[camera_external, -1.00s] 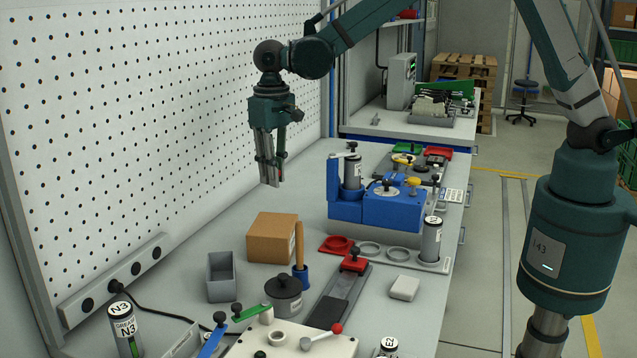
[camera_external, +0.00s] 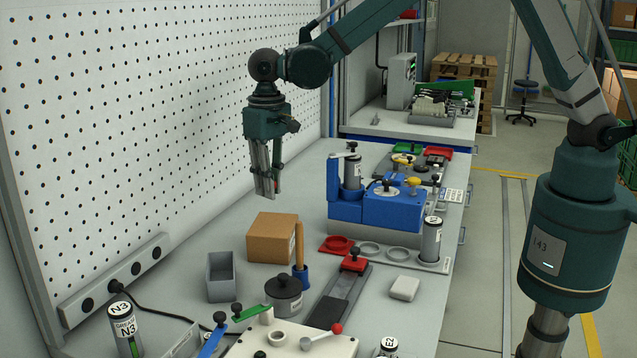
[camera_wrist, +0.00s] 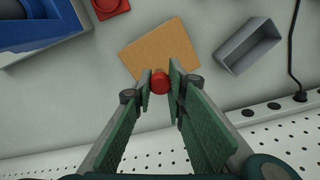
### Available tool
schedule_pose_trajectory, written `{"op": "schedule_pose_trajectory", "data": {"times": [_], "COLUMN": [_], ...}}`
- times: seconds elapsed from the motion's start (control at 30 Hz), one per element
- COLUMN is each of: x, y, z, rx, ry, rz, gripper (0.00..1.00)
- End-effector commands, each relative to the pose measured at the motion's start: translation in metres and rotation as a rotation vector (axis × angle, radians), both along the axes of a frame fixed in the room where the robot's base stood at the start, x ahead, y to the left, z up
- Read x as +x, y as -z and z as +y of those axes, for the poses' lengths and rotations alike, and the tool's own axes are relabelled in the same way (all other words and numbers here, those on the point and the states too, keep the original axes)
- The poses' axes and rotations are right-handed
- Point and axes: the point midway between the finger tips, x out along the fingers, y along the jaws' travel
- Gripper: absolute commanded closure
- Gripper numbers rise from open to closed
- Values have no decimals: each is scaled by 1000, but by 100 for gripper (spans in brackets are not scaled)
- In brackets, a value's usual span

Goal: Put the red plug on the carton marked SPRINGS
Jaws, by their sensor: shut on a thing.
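My gripper (camera_external: 267,194) hangs above the bench near the pegboard, fingers pointing down. In the wrist view my gripper (camera_wrist: 161,82) is shut on the red plug (camera_wrist: 160,83), held between the fingertips. In the external view the plug is mostly hidden by the fingers. The brown carton (camera_external: 270,240) stands on the bench below the gripper; in the wrist view its plain top (camera_wrist: 155,48) lies below and just beyond the plug. The plug is above the carton and apart from it. No SPRINGS marking is readable in these views.
A grey open bin (camera_external: 221,277) stands left of the carton. A wooden-handled tool in a blue holder (camera_external: 300,278) stands close at its right. A blue fixture (camera_external: 385,210) stands farther right. The pegboard (camera_external: 150,120) rises behind the gripper.

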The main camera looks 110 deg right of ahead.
Motion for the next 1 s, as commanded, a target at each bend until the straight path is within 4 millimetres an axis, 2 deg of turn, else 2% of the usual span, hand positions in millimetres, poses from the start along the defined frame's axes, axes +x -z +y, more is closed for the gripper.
{"op": "schedule_pose_trajectory", "data": {"times": [0.1,0.23,0.73,1.0], "x": [0,0,0,0], "y": [18,31,39,66], "z": [0,0,0,0], "rx": [0,0,0,0], "ry": [0,0,0,0], "rz": [0,0,0,0], "gripper": [93,93,93,93]}}
